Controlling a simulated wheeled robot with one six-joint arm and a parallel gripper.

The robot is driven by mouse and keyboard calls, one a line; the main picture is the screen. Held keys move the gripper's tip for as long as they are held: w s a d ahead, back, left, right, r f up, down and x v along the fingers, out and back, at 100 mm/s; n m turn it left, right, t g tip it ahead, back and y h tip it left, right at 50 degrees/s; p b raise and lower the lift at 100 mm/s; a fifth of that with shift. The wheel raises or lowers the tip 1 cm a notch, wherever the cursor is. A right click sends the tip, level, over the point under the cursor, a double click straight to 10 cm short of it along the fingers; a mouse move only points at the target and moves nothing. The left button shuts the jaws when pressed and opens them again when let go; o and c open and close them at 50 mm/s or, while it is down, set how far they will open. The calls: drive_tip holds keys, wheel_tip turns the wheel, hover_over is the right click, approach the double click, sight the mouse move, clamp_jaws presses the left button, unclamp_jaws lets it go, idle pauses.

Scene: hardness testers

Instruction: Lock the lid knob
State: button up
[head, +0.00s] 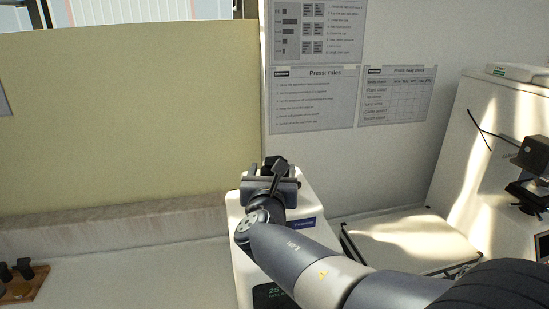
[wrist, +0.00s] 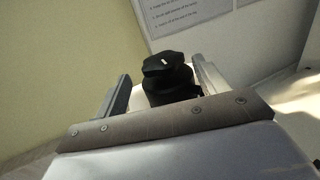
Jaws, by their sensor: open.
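The black lid knob (wrist: 168,68) shows in the wrist view, with a small white mark on its top. It stands between the two fingers of my gripper (wrist: 160,74), which are spread apart with a visible gap on the left side. On the right the gap is narrow, and I cannot tell whether that finger touches it. In the head view my gripper (head: 271,181) is over the back of a white machine (head: 234,210), and the dark knob (head: 272,162) shows just behind it. My arm hides much of the machine's top.
A beige partition (head: 130,115) stands behind on the left. Posted sheets (head: 314,100) hang on the wall. A second white machine (head: 485,140) stands at right beside a pale tray (head: 415,240). A wooden holder (head: 25,290) with dark pieces lies front left.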

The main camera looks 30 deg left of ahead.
sight(275, 159)
drive_tip(key=shift+p+x, duration=0.6)
drive_tip(key=shift+x, duration=1.85)
drive_tip(key=shift+d, duration=0.1)
drive_tip(key=shift+c, duration=0.3)
drive_tip(key=c, duration=0.9)
